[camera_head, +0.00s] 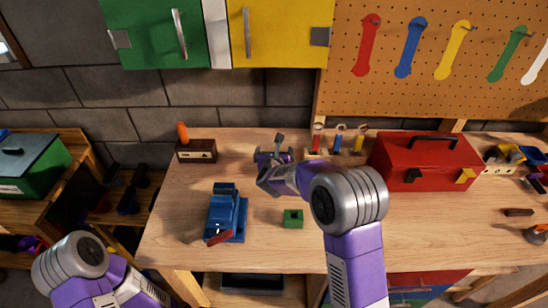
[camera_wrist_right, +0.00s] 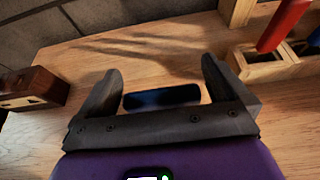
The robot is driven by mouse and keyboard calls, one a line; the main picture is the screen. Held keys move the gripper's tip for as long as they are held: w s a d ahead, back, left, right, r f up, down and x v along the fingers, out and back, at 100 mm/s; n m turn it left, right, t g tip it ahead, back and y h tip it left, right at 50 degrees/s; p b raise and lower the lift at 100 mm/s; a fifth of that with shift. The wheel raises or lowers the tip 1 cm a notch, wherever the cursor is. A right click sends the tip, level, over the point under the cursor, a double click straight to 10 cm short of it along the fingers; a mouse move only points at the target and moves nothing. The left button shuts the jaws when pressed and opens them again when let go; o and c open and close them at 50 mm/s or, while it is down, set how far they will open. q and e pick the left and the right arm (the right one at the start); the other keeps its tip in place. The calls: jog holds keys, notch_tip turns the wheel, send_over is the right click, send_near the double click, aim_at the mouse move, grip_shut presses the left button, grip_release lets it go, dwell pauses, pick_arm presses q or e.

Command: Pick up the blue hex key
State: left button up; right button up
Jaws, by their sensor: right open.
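A short dark blue bar (camera_wrist_right: 162,96) lies on the wood between my right gripper's fingers in the right wrist view. It appears to be the blue hex key, but it is in shadow and its full shape does not show. My right gripper (camera_wrist_right: 161,70) is open, with a dark finger on each side of the bar and gaps to both. In the head view, my right gripper (camera_head: 279,142) is low over the rear middle of the workbench, and the bar cannot be made out there. My left arm enters at bottom left; its gripper is out of view.
A wooden holder (camera_wrist_right: 262,66) with red, blue and yellow handles stands right of my right gripper. A dark wooden block (camera_head: 196,152) is to its left. A blue vise (camera_head: 226,212), green block (camera_head: 293,218) and red toolbox (camera_head: 426,165) share the workbench (camera_head: 180,235).

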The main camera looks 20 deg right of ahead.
jog(key=c, duration=0.9)
jog(key=shift+r, duration=0.1)
jog(key=shift+c, duration=0.2)
notch_tip(320, 180, up, 16)
jog(key=p, duration=0.7)
